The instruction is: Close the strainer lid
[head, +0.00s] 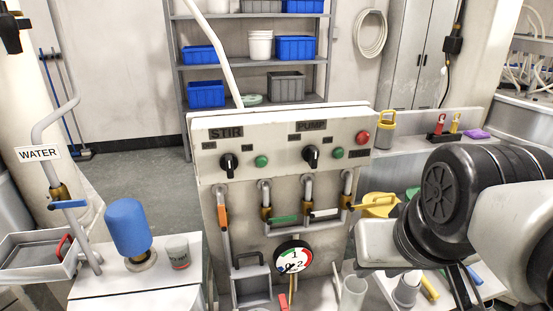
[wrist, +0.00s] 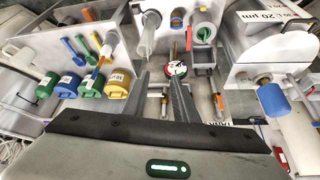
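My gripper (wrist: 158,80) shows in the wrist view with its two dark fingers apart and nothing clearly held between them. In the head view my arm comes in from the right, and the fingers are mostly hidden. I cannot tell for sure which part is the strainer lid. A white housing (wrist: 262,50) with a dark curved handle and a box marked "20 µm" (wrist: 262,20) stand at the upper right of the wrist view, apart from my gripper. A small grey open-topped box with a dark handle (head: 252,285) stands below the panel, left of the round gauge (head: 293,257).
The STIR and PUMP panel (head: 280,145) stands in the middle, with valves and pipes below. A blue cylinder (head: 127,227) and a grey cup (head: 178,252) stand on the left bench. Several coloured containers crowd the wrist view's left.

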